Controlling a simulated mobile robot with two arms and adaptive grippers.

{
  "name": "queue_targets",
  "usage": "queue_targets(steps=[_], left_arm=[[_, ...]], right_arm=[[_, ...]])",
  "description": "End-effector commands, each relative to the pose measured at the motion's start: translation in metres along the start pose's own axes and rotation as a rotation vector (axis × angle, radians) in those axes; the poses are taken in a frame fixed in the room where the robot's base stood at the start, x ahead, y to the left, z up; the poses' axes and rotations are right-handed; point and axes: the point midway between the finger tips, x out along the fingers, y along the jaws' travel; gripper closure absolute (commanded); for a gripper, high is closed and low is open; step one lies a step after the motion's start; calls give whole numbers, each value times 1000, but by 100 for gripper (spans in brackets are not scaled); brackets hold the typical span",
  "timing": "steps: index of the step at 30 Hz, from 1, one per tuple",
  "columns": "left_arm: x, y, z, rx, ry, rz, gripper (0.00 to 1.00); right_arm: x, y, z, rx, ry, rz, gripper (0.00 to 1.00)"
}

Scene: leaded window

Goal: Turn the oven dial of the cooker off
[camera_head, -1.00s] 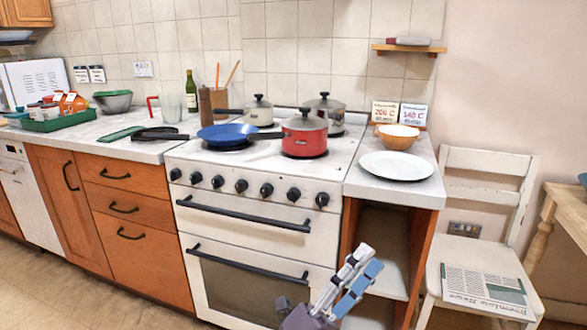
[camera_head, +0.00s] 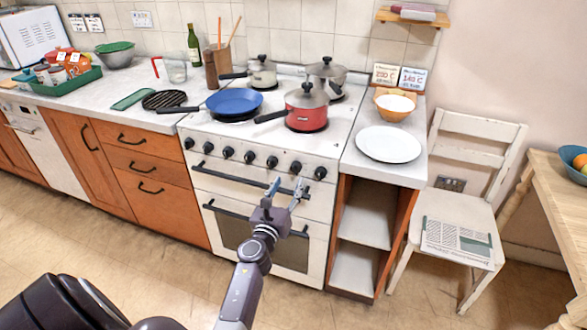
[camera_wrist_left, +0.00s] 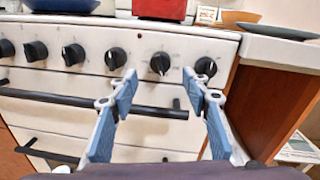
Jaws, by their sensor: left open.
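The white cooker (camera_head: 225,170) has a row of several black dials along its front panel. The second dial from the right (camera_head: 295,167) also shows in the left wrist view (camera_wrist_left: 160,63), framed between my fingertips. The rightmost dial (camera_wrist_left: 205,67) is just right of the right fingertip. No label showing which dial is the oven's can be read. My left gripper (camera_head: 287,187) is open and empty in front of the upper oven handle, its blue-padded fingers (camera_wrist_left: 159,76) pointing at the panel. I see no contact with a dial. My right gripper is not in view.
The upper oven handle (camera_head: 235,178) crosses just below the dials. A red pot (camera_head: 306,112) and blue pan (camera_head: 234,102) stand on the hob, the red pot's handle pointing left. A white plate (camera_head: 388,144) lies on the counter at right. A white chair (camera_head: 455,200) stands further right.

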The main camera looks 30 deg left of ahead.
Motion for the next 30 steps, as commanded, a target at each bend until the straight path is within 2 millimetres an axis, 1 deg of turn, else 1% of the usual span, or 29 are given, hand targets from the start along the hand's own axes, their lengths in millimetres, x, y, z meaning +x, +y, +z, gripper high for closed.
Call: queue_targets(steps=[1,6,12,16,23,26,30], left_arm=[[9,0,1,-2,-3,0,56],[36,-1,1,-4,-3,-2,56],[57,0,0,-4,-3,-2,56],[62,-1,1,-3,-2,-3,56],[63,-1,1,-3,-2,-3,56],[62,-1,1,-4,-2,-3,65],[62,-1,1,-4,-2,-3,81]], right_arm=[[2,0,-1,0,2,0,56],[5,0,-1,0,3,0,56],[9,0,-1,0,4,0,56],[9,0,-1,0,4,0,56],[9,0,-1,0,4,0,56],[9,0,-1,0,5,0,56],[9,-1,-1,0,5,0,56]])
